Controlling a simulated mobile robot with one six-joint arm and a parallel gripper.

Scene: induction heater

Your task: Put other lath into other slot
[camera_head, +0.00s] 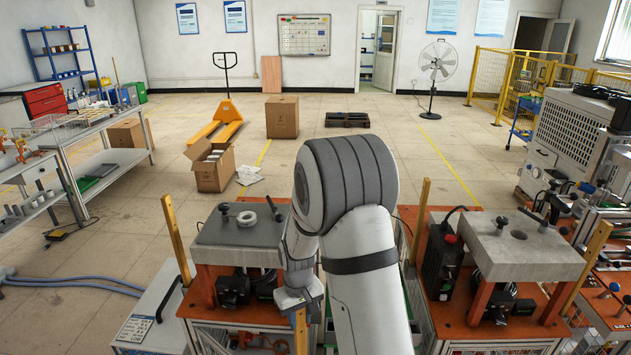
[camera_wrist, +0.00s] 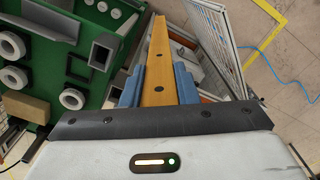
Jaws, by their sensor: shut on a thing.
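My gripper (camera_wrist: 158,85) is shut on a yellow-brown wooden lath (camera_wrist: 157,50). Its blue fingers press the lath from both sides, and the lath points away from the wrist, with dark holes along its face. In the head view my arm hides most of the gripper, and part of the held lath (camera_head: 301,331) shows below it, in front of the left orange workstation. Another lath (camera_head: 176,238) stands upright, slightly tilted, at that station's left side. Two more laths (camera_head: 420,222) (camera_head: 590,265) stand at the right station's sides. I cannot make out any slot clearly.
The left station has a grey plate (camera_head: 240,226) with a white ring; the right one has a thick grey block (camera_head: 520,245). A green surface with white rings (camera_wrist: 73,98) lies left of the held lath. A mesh panel (camera_wrist: 222,40) stands to its right.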

